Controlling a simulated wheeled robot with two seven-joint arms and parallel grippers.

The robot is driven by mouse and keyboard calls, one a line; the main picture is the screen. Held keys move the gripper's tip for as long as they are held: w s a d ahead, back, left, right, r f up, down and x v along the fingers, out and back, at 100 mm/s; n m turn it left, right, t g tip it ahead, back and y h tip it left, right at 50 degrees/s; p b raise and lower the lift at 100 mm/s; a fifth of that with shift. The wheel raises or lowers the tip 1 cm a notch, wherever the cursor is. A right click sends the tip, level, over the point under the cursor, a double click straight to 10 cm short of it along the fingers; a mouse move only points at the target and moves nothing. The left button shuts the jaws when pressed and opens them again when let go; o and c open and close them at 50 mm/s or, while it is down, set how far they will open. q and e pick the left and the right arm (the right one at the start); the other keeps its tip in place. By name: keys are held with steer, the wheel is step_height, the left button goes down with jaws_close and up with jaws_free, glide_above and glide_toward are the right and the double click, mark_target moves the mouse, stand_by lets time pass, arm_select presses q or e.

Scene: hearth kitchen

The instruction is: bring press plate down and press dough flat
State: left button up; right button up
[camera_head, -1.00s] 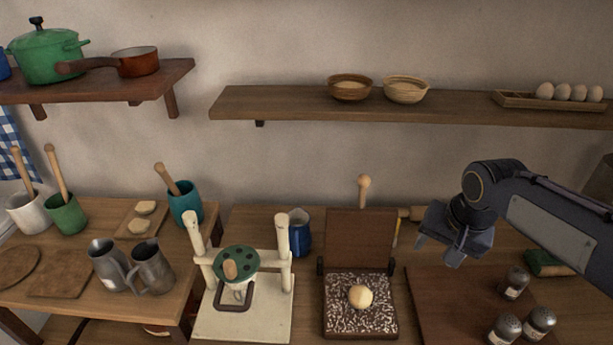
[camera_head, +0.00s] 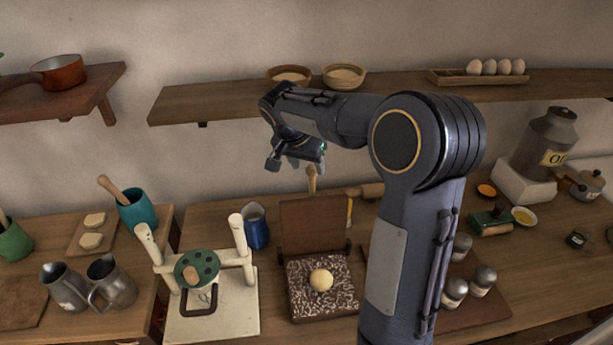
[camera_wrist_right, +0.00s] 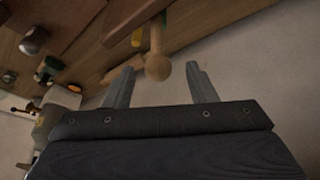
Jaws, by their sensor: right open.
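The wooden press stands open on the counter. Its brown press plate (camera_head: 312,224) is raised upright at the back. A pale dough ball (camera_head: 321,280) sits on the speckled press base (camera_head: 341,303) and looks round. The plate's handle ends in a round wooden knob (camera_head: 312,172) above the plate. My right gripper (camera_head: 293,164) is open at the knob. In the right wrist view the knob (camera_wrist_right: 158,68) shows between the two spread fingertips; I cannot tell whether they touch it. My left gripper is out of view.
A cream stand with a green perforated disc (camera_head: 197,268) stands left of the press, with a blue jug (camera_head: 257,231) behind. A dark board with shakers (camera_head: 482,281) lies to the right. A shelf (camera_head: 215,103) with bowls and eggs hangs above.

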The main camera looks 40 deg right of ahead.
mark_target(314, 179)
steer(key=shift+s+d+f, duration=0.1)
steer(key=shift+d+f, duration=0.1)
steer(key=shift+f, duration=0.25)
steer(key=b+x, duration=0.4)
steer(key=x, duration=0.2)
steer(key=shift+d+f, duration=0.15)
steer(key=shift+f, duration=0.2)
jaws_close()
